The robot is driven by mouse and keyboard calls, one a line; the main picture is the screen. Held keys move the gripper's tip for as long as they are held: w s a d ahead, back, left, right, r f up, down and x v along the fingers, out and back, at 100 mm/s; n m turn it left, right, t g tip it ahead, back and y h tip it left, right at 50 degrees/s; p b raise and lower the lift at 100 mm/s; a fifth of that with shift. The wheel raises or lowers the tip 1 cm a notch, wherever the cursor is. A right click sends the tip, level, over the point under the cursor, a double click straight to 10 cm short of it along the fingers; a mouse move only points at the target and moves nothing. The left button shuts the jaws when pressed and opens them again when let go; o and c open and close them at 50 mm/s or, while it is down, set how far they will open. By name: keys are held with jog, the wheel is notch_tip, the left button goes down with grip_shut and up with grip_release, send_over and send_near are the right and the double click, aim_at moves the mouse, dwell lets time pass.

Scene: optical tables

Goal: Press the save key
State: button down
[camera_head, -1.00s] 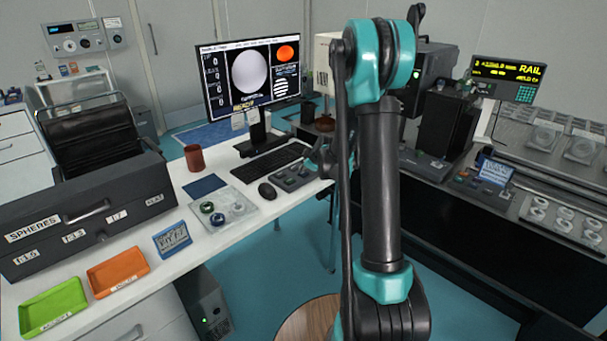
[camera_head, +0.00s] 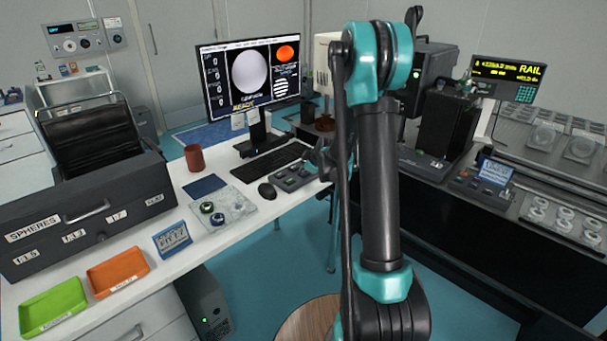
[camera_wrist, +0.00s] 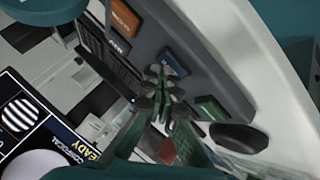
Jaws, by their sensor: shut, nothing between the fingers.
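The grey key panel (camera_head: 291,179) lies on the white desk between the keyboard and the mouse. The key labels are too small or blurred to tell which is the save key. My gripper (camera_wrist: 160,82) is shut and empty, its tips over the panel close to the teal key. Contact cannot be told. In the head view my gripper (camera_head: 320,160) is partly hidden behind my arm.
The monitor (camera_head: 252,78) stands behind the keyboard (camera_head: 268,163). The black mouse (camera_head: 267,191) sits near the panel and also shows in the wrist view (camera_wrist: 238,137). A red cup (camera_head: 194,158), sample plate (camera_head: 222,211) and green and orange trays stand to the left.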

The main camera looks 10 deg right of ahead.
aim_at(304, 175)
jog(key=shift+r, duration=0.8)
jog(key=shift+r, duration=2.55)
jog(key=s+d+f+m+g+h, duration=0.1)
jog(key=s+m, duration=0.5)
jog(key=s, duration=1.4)
jog(key=s+d+f+m+g+h, duration=0.1)
jog(key=s+d+f+m+g, duration=0.2)
jog(key=s, duration=1.8)
jog(key=f+m, duration=0.1)
jog(key=m, duration=0.2)
jog(key=shift+f+m+g+h, duration=0.3)
jog(key=shift+f+h, duration=0.05)
jog(key=shift+h, duration=0.05)
